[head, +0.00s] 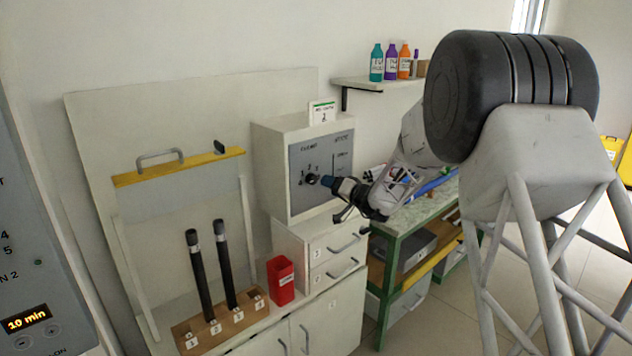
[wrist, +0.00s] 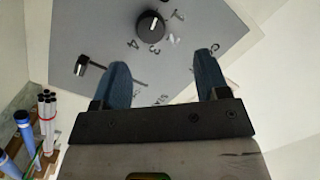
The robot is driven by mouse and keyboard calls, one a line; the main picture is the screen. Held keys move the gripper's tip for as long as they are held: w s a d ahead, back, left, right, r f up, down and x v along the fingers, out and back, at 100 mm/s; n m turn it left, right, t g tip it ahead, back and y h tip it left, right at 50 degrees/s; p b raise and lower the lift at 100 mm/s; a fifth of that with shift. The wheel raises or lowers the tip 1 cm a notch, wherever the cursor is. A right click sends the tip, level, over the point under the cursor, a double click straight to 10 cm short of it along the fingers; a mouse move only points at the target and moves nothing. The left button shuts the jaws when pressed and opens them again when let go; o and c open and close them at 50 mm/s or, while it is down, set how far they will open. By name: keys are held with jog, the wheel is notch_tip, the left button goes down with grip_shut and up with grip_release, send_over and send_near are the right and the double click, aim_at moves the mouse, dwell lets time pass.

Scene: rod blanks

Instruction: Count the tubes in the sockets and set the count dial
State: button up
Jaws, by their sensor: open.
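A wooden socket block (head: 222,333) with sockets labelled 1 to 4 stands at the lower left in the head view. Sockets 1 and 4 look empty. The round black count dial (wrist: 151,25) is on a grey panel, with numbers around it; which number its white mark points to is unclear. It also shows in the head view (head: 312,179). My gripper (wrist: 162,68) is open and empty, its blue fingers short of the dial.
The grey panel (head: 300,205) also bears a small black lever (wrist: 82,64). A red cup (head: 281,281) stands right of the block. A yellow bar with a handle (head: 180,168) is above the tubes. A green-framed table (head: 430,220) stands right of the cabinet.

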aim_at(315, 179)
jog(key=shift+w+f+t, duration=0.3)
jog(key=shift+w+f, duration=0.15)
jog(key=shift+w, duration=0.25)
jog(key=shift+x, duration=3.85)
jog(key=c, duration=0.9)
